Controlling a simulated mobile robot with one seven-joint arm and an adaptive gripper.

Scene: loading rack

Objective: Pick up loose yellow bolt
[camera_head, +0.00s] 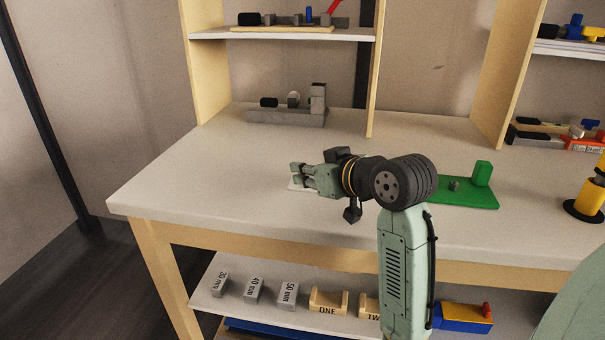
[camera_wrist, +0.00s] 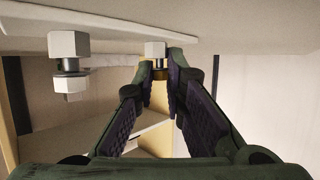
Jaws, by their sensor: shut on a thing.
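My gripper (camera_head: 299,176) is low over the pale tabletop, at the left part of the table, with its fingers pointing left. In the wrist view my gripper (camera_wrist: 160,76) has its fingertips closed together on a bolt (camera_wrist: 155,50). The bolt's pale head shows just beyond the tips, with a yellowish part between them; its shaft is mostly hidden. The bolt is hidden by the fingers in the head view. A second, grey bolt (camera_wrist: 68,46) with a nut shows to the left in the wrist view, apart from my fingers.
A white plate (camera_head: 294,186) lies under the fingers. A green plate (camera_head: 475,197) with a green block is right of my arm. A grey fixture (camera_head: 287,117) stands behind. Shelf posts rise at the back. The table's left end is clear.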

